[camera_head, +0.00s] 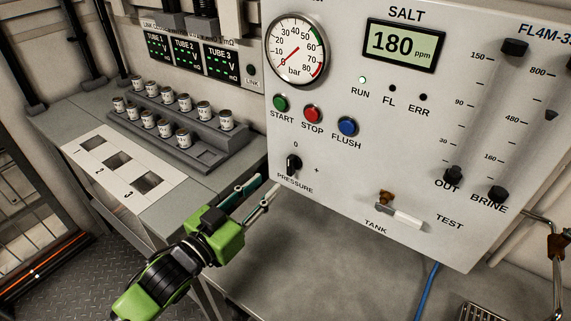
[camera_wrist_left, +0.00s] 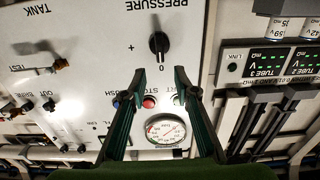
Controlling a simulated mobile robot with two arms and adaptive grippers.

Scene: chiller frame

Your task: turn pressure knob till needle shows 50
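The black pressure knob (camera_head: 293,164) is on the white panel under the gauge, its pointer toward the 0 mark. It also shows in the left wrist view (camera_wrist_left: 159,43), upside down, just ahead of the fingertips. The round pressure gauge (camera_head: 297,50) has its red needle at the lower left, near 0 bar. My left gripper (camera_head: 267,188) is open and empty, below and left of the knob, with its fingers apart and not around it. In the left wrist view the gap between its fingertips (camera_wrist_left: 160,72) lines up with the knob. My right gripper is not in view.
Above the knob are the green START (camera_head: 280,103), red STOP (camera_head: 312,114) and blue FLUSH (camera_head: 347,126) buttons. The TANK valve (camera_head: 399,213) sticks out at right. A rack of small jars (camera_head: 175,125) stands at left.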

